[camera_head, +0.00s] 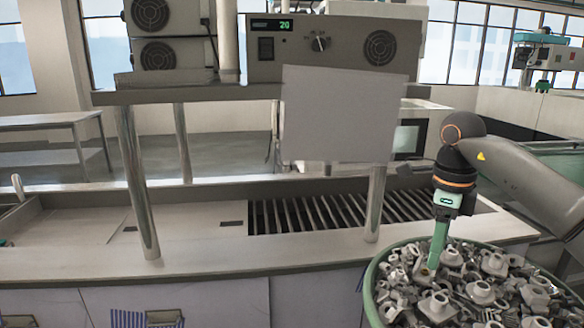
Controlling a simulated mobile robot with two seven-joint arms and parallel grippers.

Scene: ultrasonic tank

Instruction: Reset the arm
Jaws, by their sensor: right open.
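My right arm (520,180) comes in from the right side of the head view. Its gripper (430,268) points down at the left part of a green-rimmed round bin (372,290) full of grey metal parts (480,290). The fingertips are at or just above the top parts of the heap; I cannot tell whether they touch. The gripper is open, and I see no part held in it. The finger gap is hard to see from this side. My left gripper is not in view.
A steel counter (190,255) with a slatted grate (340,210) spans the middle. Metal posts (135,185) carry a shelf with a control box (335,45) reading 20. A blank grey panel (337,115) hangs in front. Another machine (545,55) stands at the back right.

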